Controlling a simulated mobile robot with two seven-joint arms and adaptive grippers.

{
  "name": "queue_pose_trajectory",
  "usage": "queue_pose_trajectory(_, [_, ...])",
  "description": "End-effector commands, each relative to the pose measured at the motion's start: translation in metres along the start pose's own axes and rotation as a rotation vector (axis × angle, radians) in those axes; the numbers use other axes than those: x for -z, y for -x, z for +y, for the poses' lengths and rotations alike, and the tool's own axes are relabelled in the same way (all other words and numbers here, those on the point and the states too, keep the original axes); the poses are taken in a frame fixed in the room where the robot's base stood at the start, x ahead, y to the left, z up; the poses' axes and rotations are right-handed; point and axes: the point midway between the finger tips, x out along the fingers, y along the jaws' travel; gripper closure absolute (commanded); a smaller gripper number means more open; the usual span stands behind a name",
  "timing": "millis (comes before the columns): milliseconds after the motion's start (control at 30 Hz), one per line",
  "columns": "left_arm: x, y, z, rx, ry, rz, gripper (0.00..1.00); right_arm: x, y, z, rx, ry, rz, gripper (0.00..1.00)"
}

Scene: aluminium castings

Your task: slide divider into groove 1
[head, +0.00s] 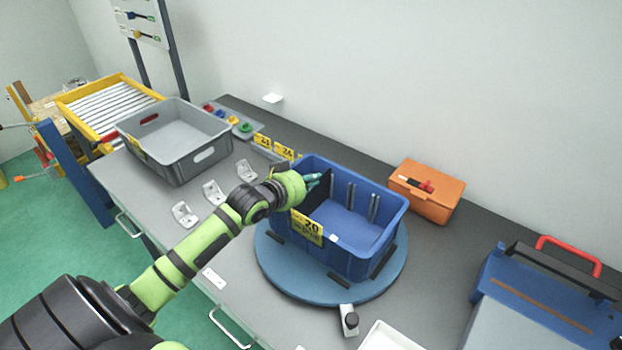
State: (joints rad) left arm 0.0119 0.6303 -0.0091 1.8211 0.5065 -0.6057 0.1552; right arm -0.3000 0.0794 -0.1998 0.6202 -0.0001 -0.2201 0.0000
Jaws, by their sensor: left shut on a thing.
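A blue crate (362,251) stands on a round blue turntable (292,284) on the grey bench. Pairs of upright ribs (374,208) on its inner far wall form grooves. I cannot read any groove numbers. A dark divider (322,190) stands at the left end inside the crate. My left gripper (313,181) is at the crate's left end, shut on the divider near its top. The arm hides part of the divider and the crate's left wall. I cannot tell whether the divider's edges sit in a groove. My right gripper is not in view.
A grey tote (178,160) stands at the bench's left, with several metal brackets (212,193) in front of it. A blue case with a red handle (545,300) is at the right. A clamp (349,320) sits at the turntable's front.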

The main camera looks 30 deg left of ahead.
Motion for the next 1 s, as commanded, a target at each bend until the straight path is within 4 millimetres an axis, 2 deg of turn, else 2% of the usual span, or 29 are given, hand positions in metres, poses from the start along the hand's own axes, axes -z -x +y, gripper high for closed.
queue_pose_trajectory(433, [-0.012, -0.004, 0.001, -0.001, 0.000, -0.003, 1.00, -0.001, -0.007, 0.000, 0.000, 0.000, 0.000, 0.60])
queue_pose_trajectory(467, [-0.011, -0.004, 0.001, -0.001, 0.000, -0.003, 0.80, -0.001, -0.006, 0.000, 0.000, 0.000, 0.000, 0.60])
queue_pose_trajectory(500, [-0.011, -0.004, 0.001, -0.001, 0.000, -0.003, 0.64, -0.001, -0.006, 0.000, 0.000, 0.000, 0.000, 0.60])
queue_pose_trajectory(867, [-0.013, -0.003, 0.002, -0.003, 0.002, -0.006, 0.64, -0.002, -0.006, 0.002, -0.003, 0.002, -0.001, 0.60])
queue_pose_trajectory(1000, [-0.014, 0.008, 0.001, -0.003, 0.002, -0.007, 0.64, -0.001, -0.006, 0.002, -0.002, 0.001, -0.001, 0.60])
